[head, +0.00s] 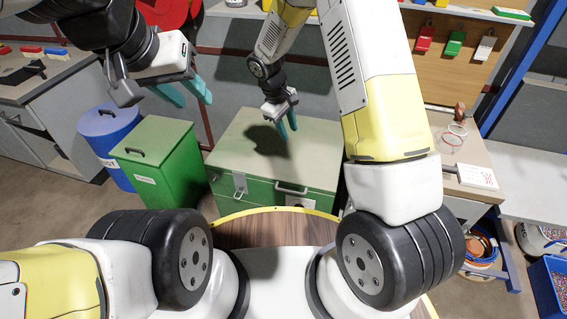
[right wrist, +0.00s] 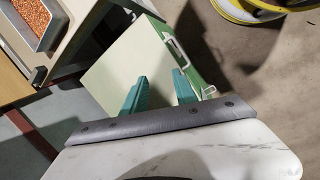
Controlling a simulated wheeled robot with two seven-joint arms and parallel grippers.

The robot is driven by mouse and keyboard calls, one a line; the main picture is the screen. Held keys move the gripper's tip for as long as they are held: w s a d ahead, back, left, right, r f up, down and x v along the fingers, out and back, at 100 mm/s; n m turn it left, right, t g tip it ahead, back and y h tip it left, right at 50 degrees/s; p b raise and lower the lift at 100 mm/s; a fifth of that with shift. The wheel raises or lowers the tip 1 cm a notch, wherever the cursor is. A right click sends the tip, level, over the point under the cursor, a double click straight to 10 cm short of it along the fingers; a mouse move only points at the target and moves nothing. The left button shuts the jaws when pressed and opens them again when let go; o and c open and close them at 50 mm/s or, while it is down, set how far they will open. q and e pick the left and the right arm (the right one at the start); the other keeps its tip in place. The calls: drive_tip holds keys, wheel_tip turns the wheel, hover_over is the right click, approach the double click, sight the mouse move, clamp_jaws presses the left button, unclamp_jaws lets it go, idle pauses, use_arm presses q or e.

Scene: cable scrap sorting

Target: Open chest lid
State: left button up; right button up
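The green chest (head: 258,194) stands on the floor ahead of me, with its pale lid (head: 310,142) shut. A metal latch (head: 240,184) and a handle (head: 291,188) are on its front. The handle also shows in the right wrist view (right wrist: 176,48). My right gripper (head: 287,128) is above the lid, fingers pointing down, open and empty. In the right wrist view its teal fingertips (right wrist: 159,87) are apart over the lid (right wrist: 122,62); I cannot tell the exact height. My left gripper (head: 191,93) is open and empty, above and left of the chest, over the green bin.
A green bin (head: 156,165) and a blue drum (head: 105,135) stand left of the chest. A bench (head: 465,150) with a coiled cable is at the right, with a blue crate (head: 548,285) low beside it. My wooden-topped base is just in front of the chest.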

sight(287, 190)
drive_tip(key=f+n, duration=0.1)
drive_tip(key=f, duration=0.8)
drive_tip(key=s+a+f+n+h, duration=0.1)
drive_tip(key=f, duration=0.8)
drive_tip(key=f+n+h, duration=0.1)
drive_tip(key=f+n, duration=0.1)
drive_tip(key=f, duration=0.7)
drive_tip(key=shift+s+a+g, duration=0.15)
drive_tip(key=shift+s+g, duration=0.1)
drive_tip(key=shift+g, duration=0.05)
drive_tip(key=shift+d+f, duration=0.25)
drive_tip(key=shift+f, duration=0.3)
clamp_jaws()
drive_tip(key=shift+w, duration=0.1)
